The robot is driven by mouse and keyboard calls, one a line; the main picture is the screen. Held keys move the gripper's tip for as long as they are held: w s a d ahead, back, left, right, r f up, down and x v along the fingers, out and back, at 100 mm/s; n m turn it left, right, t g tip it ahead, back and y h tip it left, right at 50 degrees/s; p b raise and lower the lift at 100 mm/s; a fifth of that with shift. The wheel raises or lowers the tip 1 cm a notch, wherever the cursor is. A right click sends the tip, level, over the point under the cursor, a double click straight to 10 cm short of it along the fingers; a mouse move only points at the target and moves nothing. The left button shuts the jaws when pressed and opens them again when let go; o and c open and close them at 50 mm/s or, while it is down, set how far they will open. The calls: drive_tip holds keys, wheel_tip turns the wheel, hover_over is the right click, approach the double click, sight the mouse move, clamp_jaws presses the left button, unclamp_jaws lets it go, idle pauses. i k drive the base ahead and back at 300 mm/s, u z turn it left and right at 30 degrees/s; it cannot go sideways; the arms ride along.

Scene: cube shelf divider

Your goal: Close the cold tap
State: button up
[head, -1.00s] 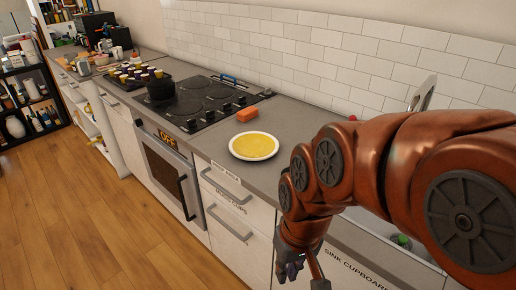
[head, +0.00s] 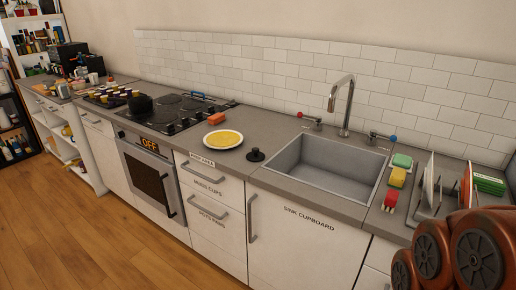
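The tap with the blue end (head: 392,138) is at the back right of the sink (head: 330,168), on the counter behind the basin. Its small grey lever points left from the blue end. A matching tap with a red end (head: 300,115) is at the back left of the sink. A tall curved metal spout (head: 345,105) stands between them. I cannot make out any water under the spout. My gripper is out of view; only the orange-brown links of my arm show at the bottom right, apart from the taps.
A dish rack with plates (head: 430,188) stands right of the sink. A yellow sponge (head: 398,177), a green-topped sponge (head: 402,161) and a red item (head: 390,199) lie beside the basin. A black plug (head: 255,155) and a yellow plate (head: 222,139) are to the left. The floor in front is clear.

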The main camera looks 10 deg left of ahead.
sight(373, 132)
drive_tip(key=u, duration=0.6)
drive_tip(key=i, duration=0.5)
drive_tip(key=u, duration=0.9)
drive_tip(key=i, duration=0.5)
drive_tip(key=u, duration=0.1)
